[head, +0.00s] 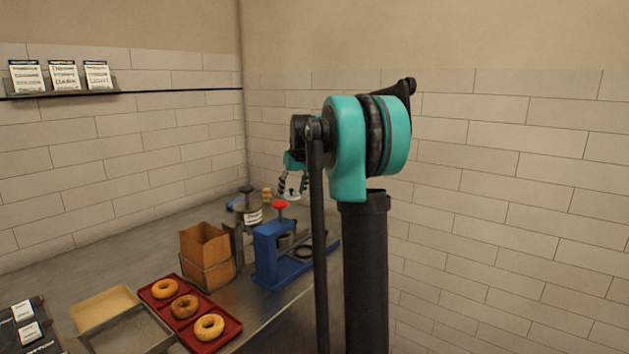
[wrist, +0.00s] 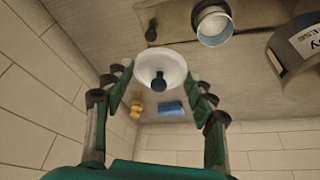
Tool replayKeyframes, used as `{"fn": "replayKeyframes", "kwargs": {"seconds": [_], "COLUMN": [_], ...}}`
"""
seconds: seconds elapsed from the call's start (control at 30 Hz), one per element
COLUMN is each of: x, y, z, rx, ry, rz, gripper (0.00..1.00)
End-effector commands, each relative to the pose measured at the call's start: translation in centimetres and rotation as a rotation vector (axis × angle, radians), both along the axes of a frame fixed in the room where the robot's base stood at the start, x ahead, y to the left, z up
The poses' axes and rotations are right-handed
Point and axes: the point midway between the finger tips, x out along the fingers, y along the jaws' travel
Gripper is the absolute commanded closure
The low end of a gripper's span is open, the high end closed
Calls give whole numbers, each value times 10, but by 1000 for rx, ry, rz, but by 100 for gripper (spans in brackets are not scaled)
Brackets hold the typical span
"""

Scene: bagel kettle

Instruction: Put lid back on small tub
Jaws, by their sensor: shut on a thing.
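My gripper (head: 292,188) is raised above the far end of the counter. It is shut on a round white lid (wrist: 172,61) with a dark knob. In the wrist view my gripper (wrist: 160,73) has its fingers at opposite sides of the lid's rim, and the knob faces the camera. The lid also shows as a small white shape in the head view (head: 290,196). The small tub (wrist: 213,24) stands open on the counter, with its pale inside showing. The lid is apart from the tub, to its lower left in the wrist view.
A large labelled pot (wrist: 290,55) stands right of the tub. A blue block (wrist: 171,108) and a tan object (wrist: 136,110) lie nearby. A blue press (head: 268,255), brown paper bag (head: 203,256) and red bagel tray (head: 227,337) occupy the counter nearer the head camera.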

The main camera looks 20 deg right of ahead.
Motion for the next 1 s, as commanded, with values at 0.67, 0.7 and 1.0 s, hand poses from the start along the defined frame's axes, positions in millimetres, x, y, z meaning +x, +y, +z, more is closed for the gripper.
{"fn": "replayKeyframes", "kwargs": {"seconds": [0.67,0.7,1.0], "x": [-33,-33,-33], "y": [77,77,76], "z": [-32,-35,-61], "rx": [0,0,0], "ry": [-3,-3,-3], "rz": [192,192,191], "gripper": [54,54,54]}}
